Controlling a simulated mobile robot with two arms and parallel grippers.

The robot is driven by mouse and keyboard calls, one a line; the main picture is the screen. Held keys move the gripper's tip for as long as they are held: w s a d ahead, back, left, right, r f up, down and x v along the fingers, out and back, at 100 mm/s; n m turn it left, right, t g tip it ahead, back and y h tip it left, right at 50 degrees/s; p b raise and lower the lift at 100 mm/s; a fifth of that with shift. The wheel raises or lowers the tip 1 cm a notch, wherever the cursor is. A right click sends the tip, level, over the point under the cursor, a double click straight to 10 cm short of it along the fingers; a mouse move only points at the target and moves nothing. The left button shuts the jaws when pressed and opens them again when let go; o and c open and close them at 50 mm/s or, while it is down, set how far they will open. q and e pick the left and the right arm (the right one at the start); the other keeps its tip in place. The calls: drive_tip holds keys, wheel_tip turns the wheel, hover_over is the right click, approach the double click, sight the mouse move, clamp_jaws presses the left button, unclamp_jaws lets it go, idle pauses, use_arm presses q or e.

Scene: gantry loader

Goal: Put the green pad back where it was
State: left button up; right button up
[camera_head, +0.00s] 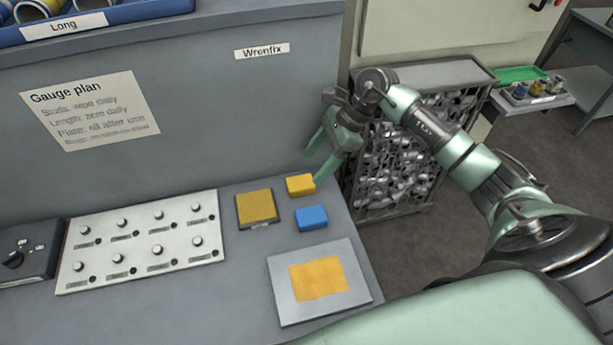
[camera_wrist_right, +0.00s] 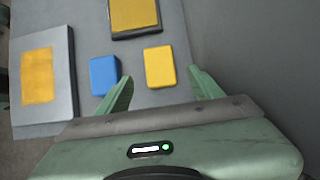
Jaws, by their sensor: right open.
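I see no green pad in either view. A small yellow block (camera_head: 300,185) and a small blue block (camera_head: 311,218) lie on the grey bench top, the yellow one behind the blue one. My right gripper (camera_head: 315,165) is open and empty, close to the yellow block. In the right wrist view the yellow block (camera_wrist_right: 159,67) shows between the open fingertips, with the blue block (camera_wrist_right: 104,76) just left of the left finger. I cannot tell how high the fingertips are above the bench. My left gripper is in neither view.
A dark-edged yellow square pad (camera_head: 257,209) lies left of the blocks. A grey plate with a yellow square (camera_head: 308,315) lies in front. A knob panel (camera_head: 140,240) fills the left. A vertical wall (camera_head: 190,130) backs the bench. A mesh bin of metal parts (camera_head: 400,180) stands right.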

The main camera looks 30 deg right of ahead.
drive_tip(key=b+v, duration=0.1)
drive_tip(key=v, duration=0.4)
drive_tip(key=shift+d+r, duration=0.15)
drive_tip(key=shift+r, duration=0.15)
drive_tip(key=shift+s+f, duration=0.1)
